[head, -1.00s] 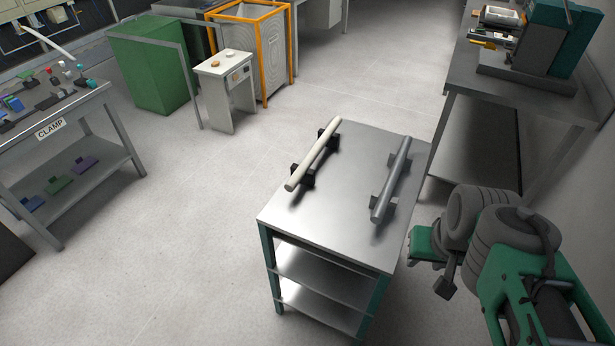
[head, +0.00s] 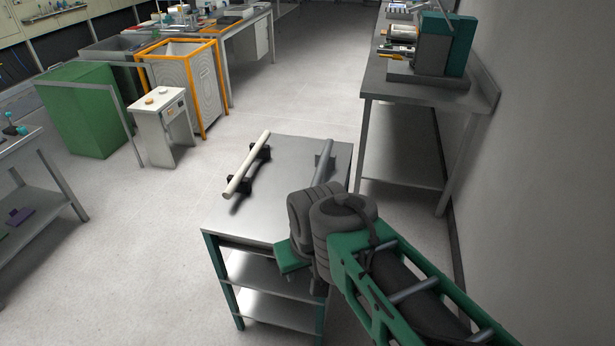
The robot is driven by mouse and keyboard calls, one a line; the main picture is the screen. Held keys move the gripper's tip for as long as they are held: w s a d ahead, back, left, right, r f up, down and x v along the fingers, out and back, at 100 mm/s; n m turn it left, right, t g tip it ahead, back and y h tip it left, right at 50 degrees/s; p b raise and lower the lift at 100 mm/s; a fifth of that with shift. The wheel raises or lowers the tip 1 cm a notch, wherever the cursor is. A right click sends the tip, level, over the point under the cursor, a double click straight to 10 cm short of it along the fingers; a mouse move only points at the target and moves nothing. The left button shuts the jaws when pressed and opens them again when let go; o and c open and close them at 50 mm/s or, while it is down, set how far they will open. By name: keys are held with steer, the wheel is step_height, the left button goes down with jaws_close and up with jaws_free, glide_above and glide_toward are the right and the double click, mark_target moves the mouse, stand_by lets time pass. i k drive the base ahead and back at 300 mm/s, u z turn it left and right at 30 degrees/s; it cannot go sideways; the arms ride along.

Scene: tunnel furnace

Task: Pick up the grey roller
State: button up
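The grey roller (head: 324,161) lies on the right side of the metal cart top (head: 225,213). Only its far end shows; my arm hides the rest and most of its supports. A cream-white roller (head: 247,164) lies to its left across two black supports. My gripper (head: 292,256) is at the cart's near right edge, in front of the grey roller in the picture. A green part of it shows, but its fingers are hidden, so I cannot tell whether it is open or touches anything.
A workbench with a teal machine (head: 443,45) stands at the right by the wall. A green cabinet (head: 85,108), a white stand (head: 163,125) and an orange-framed bin (head: 185,80) stand at the back left. The floor left of the cart is clear.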

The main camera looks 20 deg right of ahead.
mark_target(316, 179)
steer(key=u, duration=0.9)
steer(key=i, duration=1)
